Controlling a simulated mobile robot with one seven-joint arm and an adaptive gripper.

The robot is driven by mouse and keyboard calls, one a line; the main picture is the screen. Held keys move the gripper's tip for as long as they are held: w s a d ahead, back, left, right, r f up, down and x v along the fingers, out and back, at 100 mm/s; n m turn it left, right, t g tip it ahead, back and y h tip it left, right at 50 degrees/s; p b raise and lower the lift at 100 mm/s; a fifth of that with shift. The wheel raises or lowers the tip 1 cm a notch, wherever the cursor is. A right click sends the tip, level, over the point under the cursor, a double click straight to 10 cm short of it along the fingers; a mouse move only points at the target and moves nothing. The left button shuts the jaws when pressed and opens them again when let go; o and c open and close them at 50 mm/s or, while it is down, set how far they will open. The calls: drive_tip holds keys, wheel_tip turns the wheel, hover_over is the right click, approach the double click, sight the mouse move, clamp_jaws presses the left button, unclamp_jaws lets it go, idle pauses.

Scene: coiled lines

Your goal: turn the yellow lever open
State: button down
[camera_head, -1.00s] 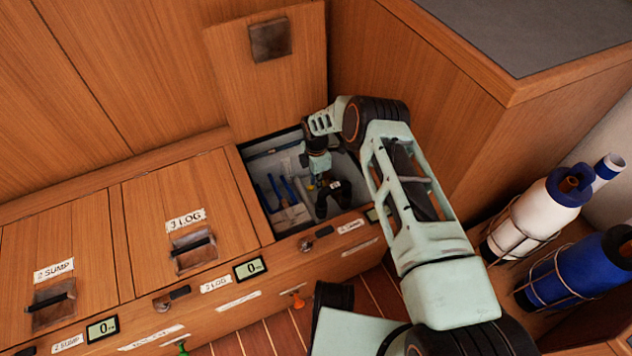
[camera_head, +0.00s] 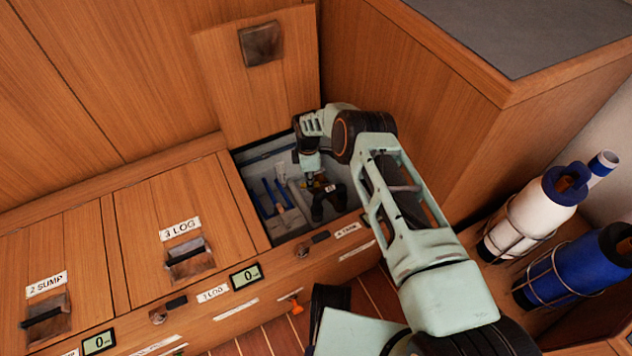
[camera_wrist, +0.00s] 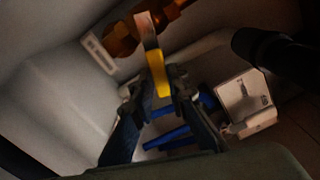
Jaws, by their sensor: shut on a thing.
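The yellow lever (camera_wrist: 157,72) stands between my fingertips in the wrist view, with a pale metal strip running on from its far end. My gripper (camera_wrist: 160,88) is shut on the lever. A brass-coloured valve body (camera_wrist: 124,38) lies just beyond it, partly out of the picture. In the head view my gripper (camera_head: 328,205) is down inside the open locker compartment (camera_head: 262,162). There a small yellow-orange spot shows near the wrist, and the lever's angle cannot be told.
The raised wooden lid (camera_head: 285,85) leans at the back. Blue-handled parts (camera_wrist: 168,138) and a white labelled box (camera_wrist: 246,98) lie close to my fingers. Bottles (camera_head: 530,215) stand in wire holders at right.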

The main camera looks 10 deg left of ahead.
drive_tip(key=shift+w+m, duration=0.75)
drive_tip(key=shift+m, duration=0.6)
drive_tip(key=shift+w+m, duration=0.75)
drive_tip(key=shift+m, duration=0.65)
drive_tip(key=shift+w+m, duration=0.75)
drive_tip(key=shift+m, duration=0.6)
drive_tip(key=c, duration=1.9)
unclamp_jaws()
drive_tip(key=shift+r, duration=0.1)
wheel_tip(320, 180, up, 12)
drive_tip(key=shift+f, duration=0.1)
